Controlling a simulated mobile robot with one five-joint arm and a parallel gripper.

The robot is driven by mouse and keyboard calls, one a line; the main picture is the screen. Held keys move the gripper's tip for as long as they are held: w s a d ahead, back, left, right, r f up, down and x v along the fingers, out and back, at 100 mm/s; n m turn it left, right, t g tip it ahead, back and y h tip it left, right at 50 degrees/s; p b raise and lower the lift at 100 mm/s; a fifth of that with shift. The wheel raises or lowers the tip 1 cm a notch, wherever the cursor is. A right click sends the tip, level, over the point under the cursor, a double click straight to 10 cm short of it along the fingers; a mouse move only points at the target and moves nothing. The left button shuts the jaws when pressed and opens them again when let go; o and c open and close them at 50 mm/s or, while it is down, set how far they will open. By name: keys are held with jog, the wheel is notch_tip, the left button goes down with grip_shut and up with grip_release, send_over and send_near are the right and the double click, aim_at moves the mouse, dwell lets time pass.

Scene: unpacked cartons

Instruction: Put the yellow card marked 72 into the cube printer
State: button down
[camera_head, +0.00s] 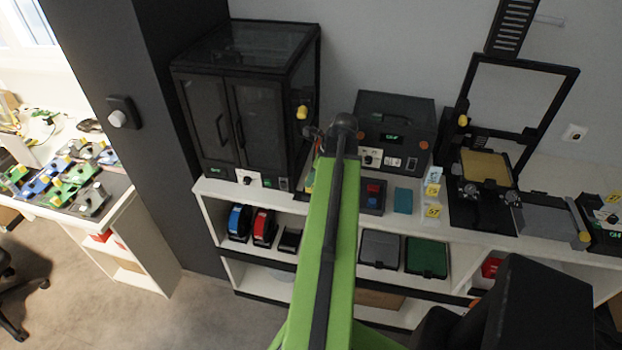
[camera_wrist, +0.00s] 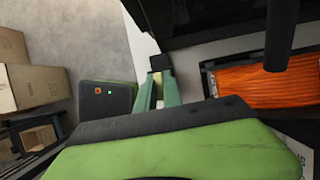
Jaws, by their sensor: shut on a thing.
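The cube printer (camera_head: 246,105) is a black enclosed box with dark glazed doors at the left end of the white bench. Its doors look closed. My gripper (camera_head: 315,131) is at the far end of my green arm, just right of the printer's front in the head view. It is small, dark and partly covered by the arm. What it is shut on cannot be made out. A yellow spot (camera_head: 301,112) shows near it at the printer's right side; I cannot tell if it is a card. I can read no 72 anywhere. A yellow card marked 57 (camera_head: 432,211) stands on the bench.
A black box machine (camera_head: 395,120) and an open-frame printer (camera_head: 485,165) stand further right. A dark tray (camera_head: 371,197) and a teal block (camera_head: 403,201) sit at the bench front. The wrist view shows an orange ribbed thing (camera_wrist: 262,84) and cartons (camera_wrist: 38,87).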

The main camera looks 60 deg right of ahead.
jog(key=shift+f+b, duration=0.6)
jog(key=shift+f, duration=0.1)
jog(key=c, duration=1.4)
grip_release()
jog(key=shift+r, duration=0.1)
jog(key=p+v, duration=1.6)
jog(key=v, duration=0.1)
jog(key=shift+r, duration=0.25)
